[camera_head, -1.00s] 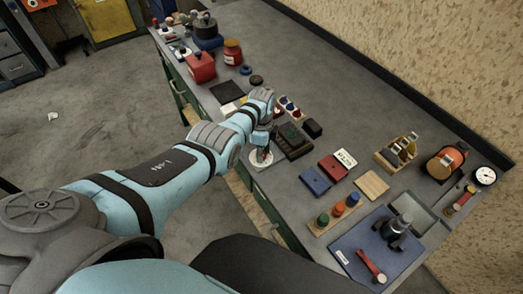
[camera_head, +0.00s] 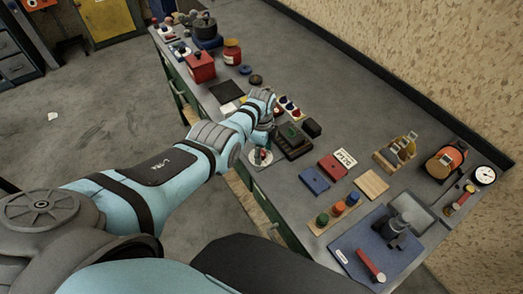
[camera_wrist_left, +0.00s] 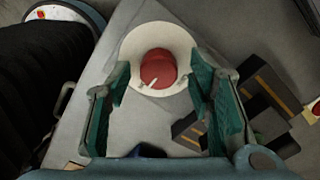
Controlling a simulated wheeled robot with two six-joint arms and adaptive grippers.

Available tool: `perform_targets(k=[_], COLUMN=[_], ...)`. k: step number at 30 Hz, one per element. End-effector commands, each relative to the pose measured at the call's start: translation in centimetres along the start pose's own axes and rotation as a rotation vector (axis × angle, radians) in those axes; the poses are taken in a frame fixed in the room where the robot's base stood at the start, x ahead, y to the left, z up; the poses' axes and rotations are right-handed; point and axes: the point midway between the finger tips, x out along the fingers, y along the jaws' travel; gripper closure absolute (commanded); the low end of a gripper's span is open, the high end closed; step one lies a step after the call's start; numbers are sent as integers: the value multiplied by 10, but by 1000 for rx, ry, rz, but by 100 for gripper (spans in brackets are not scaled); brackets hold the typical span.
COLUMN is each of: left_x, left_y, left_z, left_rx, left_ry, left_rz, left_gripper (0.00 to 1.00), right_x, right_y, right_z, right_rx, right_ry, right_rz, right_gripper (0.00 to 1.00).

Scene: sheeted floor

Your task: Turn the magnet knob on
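A red round knob (camera_wrist_left: 158,68) sits on a round white plate (camera_wrist_left: 134,43) in the left wrist view. A small pale pointer on the knob is directed to the lower left. In the head view the knob (camera_head: 263,154) is small and partly covered by my arm. My left gripper (camera_wrist_left: 160,80) is open, with a green-padded finger on each side of the knob and visible gaps between pads and knob. In the head view the left gripper (camera_head: 265,145) is mostly hidden by its own wrist. My right gripper is not in view.
A dark box (camera_head: 293,139) stands close beside the knob. A blue box (camera_head: 314,180), a red box (camera_head: 332,167) and a button board (camera_head: 338,213) lie nearer the right. The bench's rear right surface is mostly clear.

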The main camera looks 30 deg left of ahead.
Motion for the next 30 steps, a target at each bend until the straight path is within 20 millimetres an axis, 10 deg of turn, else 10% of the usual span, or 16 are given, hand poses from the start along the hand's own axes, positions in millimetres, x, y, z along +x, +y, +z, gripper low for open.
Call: perform_targets(k=[11, 21, 30], left_x=[-16, -104, -120], left_y=[-1, -1, 0], left_z=[0, -1, -1], left_rx=[-1, 1, 0], left_ry=[0, 0, -1], left_rz=[-2, -2, 1], left_gripper=[52, 52, 52], right_x=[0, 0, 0], right_y=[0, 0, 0], right_z=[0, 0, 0], right_rx=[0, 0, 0], right_ry=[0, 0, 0], right_rz=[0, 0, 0], right_gripper=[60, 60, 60])
